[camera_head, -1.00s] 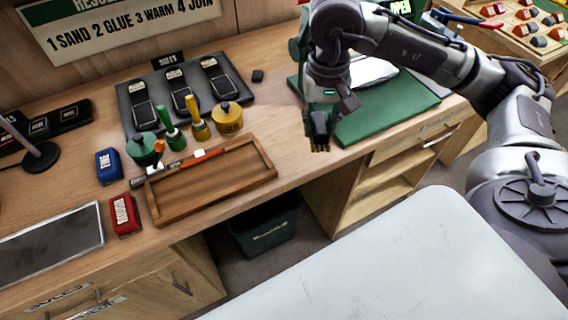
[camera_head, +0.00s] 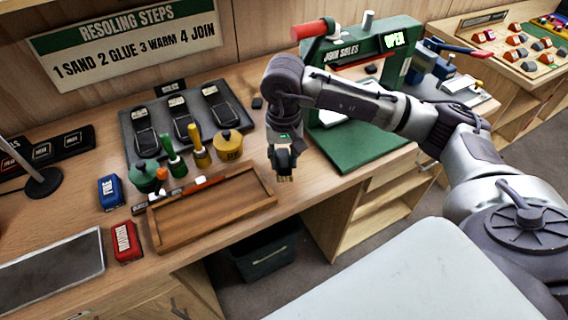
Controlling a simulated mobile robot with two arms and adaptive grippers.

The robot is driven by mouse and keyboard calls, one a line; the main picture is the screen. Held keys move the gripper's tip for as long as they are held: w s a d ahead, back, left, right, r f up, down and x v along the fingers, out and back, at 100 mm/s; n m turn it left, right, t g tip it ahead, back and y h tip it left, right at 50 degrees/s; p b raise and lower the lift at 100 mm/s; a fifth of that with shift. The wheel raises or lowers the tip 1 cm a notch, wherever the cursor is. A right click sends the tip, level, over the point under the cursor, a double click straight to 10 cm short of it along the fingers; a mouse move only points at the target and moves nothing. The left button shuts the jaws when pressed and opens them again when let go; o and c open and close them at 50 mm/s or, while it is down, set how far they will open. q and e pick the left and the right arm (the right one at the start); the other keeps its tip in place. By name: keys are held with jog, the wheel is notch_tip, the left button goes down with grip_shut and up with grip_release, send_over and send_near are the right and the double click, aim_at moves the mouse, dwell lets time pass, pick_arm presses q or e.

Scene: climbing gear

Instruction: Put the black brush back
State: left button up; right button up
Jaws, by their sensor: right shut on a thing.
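My right gripper (camera_head: 283,146) points down over the bench, just right of the wooden tray's far right corner. It is shut on a small dark thing with tan bristle-like ends, which looks like the black brush (camera_head: 285,165). The fingers hide its upper part. The brush appears to be held above the bench top. My left gripper is not in view.
An empty-looking wooden tray (camera_head: 212,233) lies on the bench. Behind it stand a green pot (camera_head: 145,175), a yellow pot (camera_head: 228,147), a green-handled tool (camera_head: 175,160) and a yellow-handled tool (camera_head: 200,153). A green press (camera_head: 352,52) stands at the right. Blue (camera_head: 110,190) and red (camera_head: 126,241) blocks lie left.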

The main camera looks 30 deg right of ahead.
aim_at(284, 168)
notch_tip(284, 168, down, 3)
jog(key=shift+s+f+p, duration=0.1)
jog(key=shift+p, duration=0.3)
jog(key=shift+f, duration=0.15)
jog(key=o, duration=1)
